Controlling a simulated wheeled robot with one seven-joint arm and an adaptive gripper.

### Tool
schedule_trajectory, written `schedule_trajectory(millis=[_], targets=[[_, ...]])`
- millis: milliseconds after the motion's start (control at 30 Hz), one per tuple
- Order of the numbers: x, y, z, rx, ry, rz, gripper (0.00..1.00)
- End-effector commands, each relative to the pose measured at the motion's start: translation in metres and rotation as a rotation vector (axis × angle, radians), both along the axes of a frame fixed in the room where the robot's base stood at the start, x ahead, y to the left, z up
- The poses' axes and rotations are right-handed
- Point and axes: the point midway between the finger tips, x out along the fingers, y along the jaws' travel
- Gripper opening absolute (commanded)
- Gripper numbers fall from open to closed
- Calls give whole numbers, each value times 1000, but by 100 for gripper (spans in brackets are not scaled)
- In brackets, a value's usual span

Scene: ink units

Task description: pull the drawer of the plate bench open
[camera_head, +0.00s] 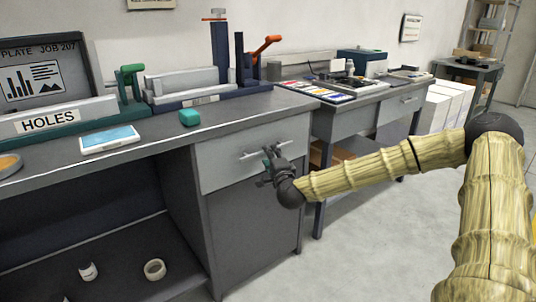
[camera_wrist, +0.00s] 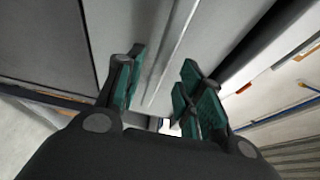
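The plate bench (camera_head: 235,112) has a light grey drawer (camera_head: 222,165) under its dark top, above a darker cupboard front. The drawer looks shut. Its thin silver bar handle (camera_head: 252,154) runs across the front and is partly hidden by my gripper (camera_head: 270,168). My gripper is at the handle's right part, in front of the drawer. In the wrist view my gripper (camera_wrist: 158,88) is open, with green pads apart. The handle (camera_wrist: 177,45) appears as a long bar in line with the gap between the fingers; I cannot tell whether it touches either finger.
A second bench (camera_head: 375,105) stands to the right. An open shelf (camera_head: 120,262) is at lower left. The floor (camera_head: 350,245) before the drawer is clear.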

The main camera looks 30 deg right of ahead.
Motion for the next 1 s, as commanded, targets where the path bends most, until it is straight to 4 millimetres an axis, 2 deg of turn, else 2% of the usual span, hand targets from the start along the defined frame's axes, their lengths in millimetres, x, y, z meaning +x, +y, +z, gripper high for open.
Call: schedule_trajectory(millis=[100, 300, 733, 933, 1000], targets=[[18, -5, -2, -1, 0, 1, 38], [37, -12, -1, -1, 1, 0, 38], [43, -14, 0, 0, 1, 0, 38], [43, -14, 0, 0, 1, 0, 1], [43, -14, 0, 0, 1, 0, 0]])
